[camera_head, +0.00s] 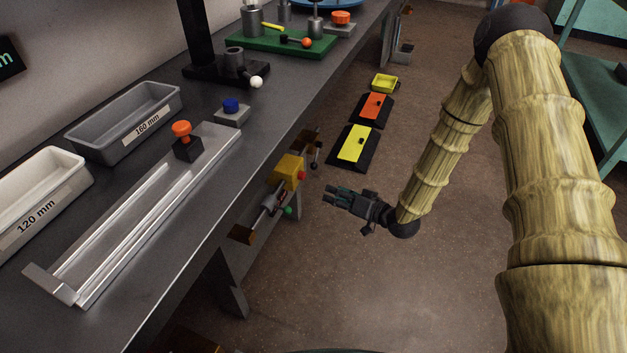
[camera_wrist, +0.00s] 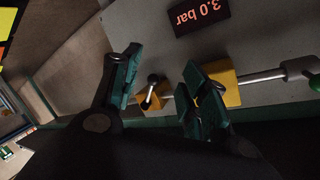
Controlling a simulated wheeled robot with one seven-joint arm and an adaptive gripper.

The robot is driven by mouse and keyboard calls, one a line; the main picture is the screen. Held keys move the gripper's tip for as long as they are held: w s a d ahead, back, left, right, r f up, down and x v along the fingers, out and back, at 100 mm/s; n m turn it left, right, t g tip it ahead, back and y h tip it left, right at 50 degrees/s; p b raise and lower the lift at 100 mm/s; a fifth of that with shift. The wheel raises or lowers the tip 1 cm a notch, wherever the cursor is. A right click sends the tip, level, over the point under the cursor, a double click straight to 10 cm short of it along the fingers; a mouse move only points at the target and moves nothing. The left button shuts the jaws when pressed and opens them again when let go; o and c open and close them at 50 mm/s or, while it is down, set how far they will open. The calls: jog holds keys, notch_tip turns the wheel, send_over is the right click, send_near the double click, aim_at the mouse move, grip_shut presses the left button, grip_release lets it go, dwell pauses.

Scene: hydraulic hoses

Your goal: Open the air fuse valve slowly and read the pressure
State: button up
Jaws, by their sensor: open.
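In the wrist view a small yellow valve body (camera_wrist: 150,97) with a dark lever and round knob (camera_wrist: 152,79) shows between the fingers of my gripper (camera_wrist: 160,88). The fingers stand open on both sides of it, and I see no grip on it. A larger yellow block (camera_wrist: 231,90) on a grey pipe (camera_wrist: 262,77) is partly hidden by the right finger. A dark display (camera_wrist: 200,14) reads 3.0 bar, upside down. In the head view my gripper (camera_head: 330,196) is right of the bench-side fittings, which include a yellow block (camera_head: 285,170) with a red knob.
The grey bench (camera_head: 185,235) carries trays, a metal rail fixture (camera_head: 140,215) and several knobbed parts. A green knob (camera_head: 289,210) sticks out below the bench edge. Yellow and orange floor pieces (camera_head: 357,145) lie beyond my gripper. A teal rack (camera_head: 600,110) stands at right.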

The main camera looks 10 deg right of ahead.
aim_at(314, 163)
jog(key=w+a+y+b, duration=0.1)
jog(key=w+b, duration=0.1)
jog(key=w, duration=0.2)
jog(key=w+a+r+y+b, duration=0.1)
jog(key=w+a+b, duration=0.1)
jog(key=w, duration=0.2)
jog(key=w+a+r+n+t+b, duration=0.1)
jog(key=w+b, duration=0.1)
jog(key=w, duration=0.2)
jog(key=shift+w+a+y, duration=0.1)
jog(key=shift+a+y, duration=0.3)
grip_shut()
